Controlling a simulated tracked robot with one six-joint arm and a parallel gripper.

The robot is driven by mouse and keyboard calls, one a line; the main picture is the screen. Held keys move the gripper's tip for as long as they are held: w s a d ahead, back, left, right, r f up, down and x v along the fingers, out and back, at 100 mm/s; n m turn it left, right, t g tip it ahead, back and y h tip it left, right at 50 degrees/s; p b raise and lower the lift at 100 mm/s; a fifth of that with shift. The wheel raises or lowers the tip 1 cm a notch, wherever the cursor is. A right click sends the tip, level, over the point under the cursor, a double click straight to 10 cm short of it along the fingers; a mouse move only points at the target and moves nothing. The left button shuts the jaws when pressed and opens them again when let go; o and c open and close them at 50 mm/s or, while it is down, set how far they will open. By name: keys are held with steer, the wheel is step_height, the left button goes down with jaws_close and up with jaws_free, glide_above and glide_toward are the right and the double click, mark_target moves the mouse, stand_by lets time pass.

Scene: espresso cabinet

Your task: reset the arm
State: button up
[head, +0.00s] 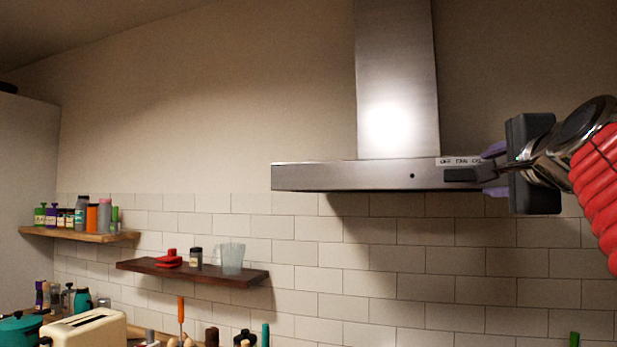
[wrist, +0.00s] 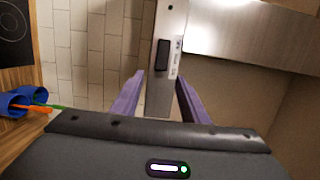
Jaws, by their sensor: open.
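In the head view my gripper (head: 494,170) is at the right, in front of the right end of the steel range hood (head: 340,176). The arm comes in from the right edge. In the wrist view the hood (wrist: 240,40) lies beyond the fingers, with a dark control and a label on its edge. I cannot tell how far the fingertips are from the hood.
A dark wooden shelf (head: 215,273) holds a red item, a jar and a clear container. Another shelf (head: 75,234) holds several bottles. A cream toaster (head: 88,330) and a teal pot (head: 18,328) stand at lower left. Blue items (wrist: 22,101) show at left in the wrist view.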

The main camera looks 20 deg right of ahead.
steer(key=shift+a, duration=0.1)
stand_by(0.4)
steer(key=w+a+f+n+y, duration=0.3)
steer(key=w+a+f, duration=0.1)
steer(key=w+f, duration=0.25)
steer(key=s+a+f+n+g+y, duration=0.15)
steer(key=a+f+n, duration=0.25)
steer(key=a+f, duration=0.5)
steer(key=s+a+f+n+g+y, duration=0.1)
steer(key=a+f+n+g+y, duration=0.15)
steer(key=a+f+n, duration=0.65)
steer(key=s+a+f+n+g, duration=0.2)
steer(key=s+f, duration=0.3)
steer(key=f, duration=0.5)
steer(key=s+a+f+n+g, duration=0.2)
steer(key=s+f, duration=0.4)
steer(key=f, duration=0.3)
steer(key=s+a+f+n+g, duration=0.2)
steer(key=s+f, duration=0.3)
steer(key=f, duration=0.5)
steer(key=shift+s+a+f+n+g, duration=0.15)
steer(key=shift+a+f+n+g, duration=0.2)
steer(key=shift+a, duration=0.35)
